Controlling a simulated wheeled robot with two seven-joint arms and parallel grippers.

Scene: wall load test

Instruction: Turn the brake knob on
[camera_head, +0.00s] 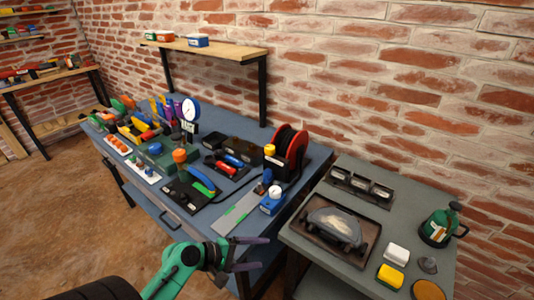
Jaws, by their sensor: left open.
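I cannot tell for sure which part is the brake knob. On the blue workbench (160,212), a yellow knob (270,150) shows on a black unit beside the red reel (291,150). A white round knob (275,192) tops a small blue box (270,206) near the bench's right end. An orange knob (180,156) stands on a green box further left. My left gripper (256,254), on a green arm, is at the bottom centre, in front of the bench's right end. Its two purple-grey fingers are apart and empty, not touching any knob. My right gripper is out of view.
A dial gauge (190,109) and several tools crowd the bench. A grey strip (237,213) lies near its front edge. A grey table (340,268) at right holds a tray, yellow and white blocks and a green can (437,226). A shelf (205,47) stands behind.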

